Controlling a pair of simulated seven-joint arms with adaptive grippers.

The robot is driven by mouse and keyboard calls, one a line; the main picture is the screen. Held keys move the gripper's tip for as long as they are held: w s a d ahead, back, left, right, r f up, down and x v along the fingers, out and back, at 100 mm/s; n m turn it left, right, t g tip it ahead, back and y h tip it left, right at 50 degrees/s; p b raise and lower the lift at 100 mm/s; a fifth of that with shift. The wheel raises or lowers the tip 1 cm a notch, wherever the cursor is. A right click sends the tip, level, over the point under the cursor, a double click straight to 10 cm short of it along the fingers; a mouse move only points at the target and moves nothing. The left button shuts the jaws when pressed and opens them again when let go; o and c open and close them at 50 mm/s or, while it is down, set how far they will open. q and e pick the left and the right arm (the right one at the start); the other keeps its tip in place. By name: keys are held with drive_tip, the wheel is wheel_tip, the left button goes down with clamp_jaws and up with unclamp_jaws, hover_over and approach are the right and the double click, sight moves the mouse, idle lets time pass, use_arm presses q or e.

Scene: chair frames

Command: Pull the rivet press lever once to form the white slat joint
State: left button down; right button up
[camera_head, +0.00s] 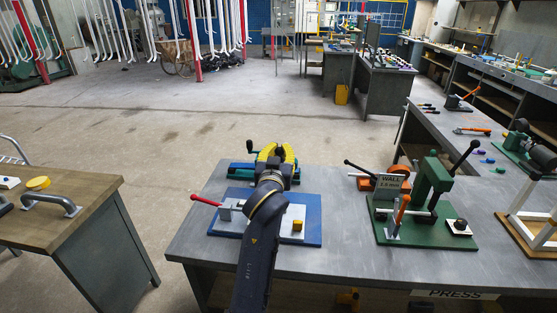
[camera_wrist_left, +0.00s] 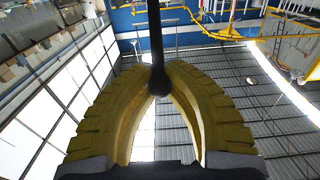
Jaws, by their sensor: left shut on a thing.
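My left gripper (camera_head: 275,149) has yellow fingers and reaches over a blue base plate (camera_head: 310,215) on the grey table. In the left wrist view, its fingers (camera_wrist_left: 158,75) close around the ball end of a black lever (camera_wrist_left: 156,40). The arm hides most of the device under it. A green press (camera_head: 433,187) stands to the right on a green base, with its own black ball-ended lever (camera_head: 465,157) tilted up to the right. White slats form a frame (camera_head: 540,225) on a wooden board at the right edge. My right gripper is not in view.
A red-handled clamp (camera_head: 206,200) and a yellow block (camera_head: 297,225) sit on the blue plate. A wooden-topped bench (camera_head: 70,205) is at left, across a floor gap.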

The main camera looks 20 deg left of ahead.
use_arm(q)
drive_tip(key=shift+w+r, duration=0.3)
drive_tip(key=shift+r, duration=0.4)
drive_tip(key=shift+w+a+r, duration=0.1)
drive_tip(key=shift+w, duration=0.05)
drive_tip(key=shift+w+a+r, duration=0.15)
drive_tip(key=shift+w+r, duration=0.4)
drive_tip(key=shift+w, duration=0.3)
drive_tip(key=shift+w+a+r, duration=0.1)
drive_tip(key=shift+w+r, duration=0.45)
drive_tip(key=shift+w, duration=0.3)
drive_tip(key=c, duration=1.6)
unclamp_jaws()
drive_tip(key=shift+s, duration=0.1)
drive_tip(key=o, duration=0.4)
drive_tip(key=shift+f, duration=0.25)
drive_tip(key=shift+c, duration=0.2)
